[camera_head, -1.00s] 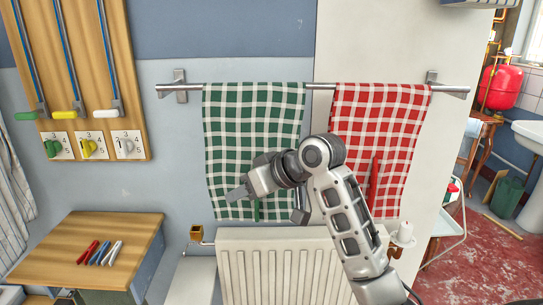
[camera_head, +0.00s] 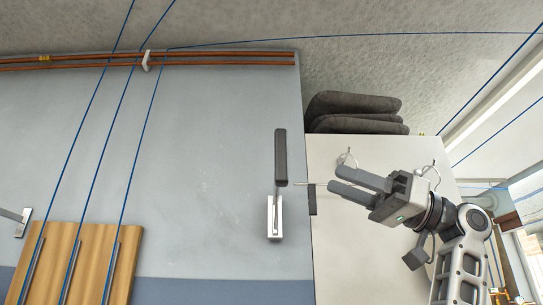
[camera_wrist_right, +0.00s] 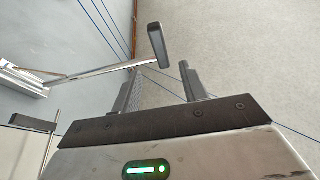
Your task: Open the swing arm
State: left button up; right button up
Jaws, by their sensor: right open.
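A metal arm with a dark grip (camera_head: 281,157) stands out from a white base (camera_head: 274,217) on the grey-blue wall; I take it for the swing arm. It also shows in the right wrist view (camera_wrist_right: 157,42), just past my fingertips and apart from them. My right gripper (camera_head: 335,178) is open and empty, its fingers pointing left toward the dark grip. In the wrist view the two fingers (camera_wrist_right: 160,85) stand apart with nothing between them. My left gripper is not in view.
A second, smaller dark handle (camera_head: 312,198) on a thin metal rod is close to my fingertips. White hooks are on the pale panel (camera_head: 340,245) behind my gripper. Dark folded pads (camera_head: 355,108) lie on top of the panel. Blue cords and copper pipes (camera_head: 220,58) run above.

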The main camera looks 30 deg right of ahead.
notch_tip(320, 180, up, 5)
jog(key=p, duration=0.4)
send_over(279, 186)
jog(key=shift+s+f, duration=0.1)
jog(key=shift+f, duration=0.05)
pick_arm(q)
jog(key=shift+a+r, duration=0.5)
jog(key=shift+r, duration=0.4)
pick_arm(e)
jog(key=shift+w+a, duration=0.35)
jog(key=shift+a, duration=0.25)
